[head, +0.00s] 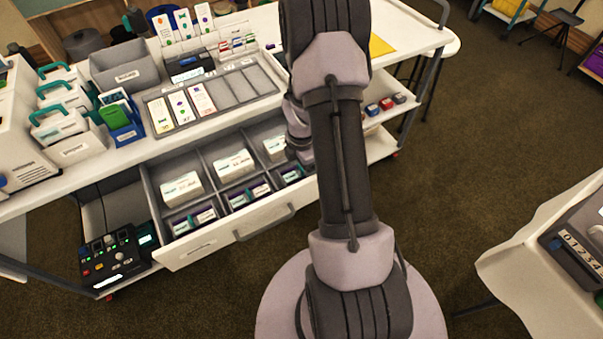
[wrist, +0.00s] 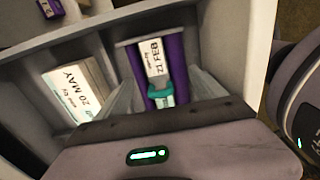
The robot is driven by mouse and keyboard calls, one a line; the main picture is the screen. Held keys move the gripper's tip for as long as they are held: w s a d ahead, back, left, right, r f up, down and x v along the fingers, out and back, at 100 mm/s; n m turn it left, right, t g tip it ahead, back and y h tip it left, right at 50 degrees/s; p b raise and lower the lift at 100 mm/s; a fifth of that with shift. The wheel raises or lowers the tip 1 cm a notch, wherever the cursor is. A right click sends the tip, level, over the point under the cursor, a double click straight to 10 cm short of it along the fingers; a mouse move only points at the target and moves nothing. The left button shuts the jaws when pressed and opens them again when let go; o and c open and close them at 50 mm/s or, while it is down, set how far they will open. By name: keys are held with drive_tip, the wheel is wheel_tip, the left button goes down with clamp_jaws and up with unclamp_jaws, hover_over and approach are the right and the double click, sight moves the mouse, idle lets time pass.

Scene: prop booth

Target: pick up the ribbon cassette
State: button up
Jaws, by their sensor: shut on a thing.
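The ribbon cassette (wrist: 178,50) is purple with a white label reading "21 FEB" and a teal end toward me. It is in the wrist view, in a compartment of the open drawer. My gripper (wrist: 160,80) has one pale finger on each side of it and is shut on it. Whether it is clear of the drawer floor cannot be told. In the head view my arm hides most of the gripper at the drawer's right end, and similar purple-and-white packs (head: 205,215) lie in the front compartments.
A white box marked "20 MAY" (wrist: 75,90) lies left of my gripper, close to the left finger. The drawer (head: 225,243) has grey dividers and larger white boxes (head: 182,189) behind. A sorting tray (head: 228,92) sits on the counter above. A black control box (head: 112,258) stands left.

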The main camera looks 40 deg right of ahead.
wheel_tip(320, 180, up, 18)
drive_tip(key=p, duration=0.8)
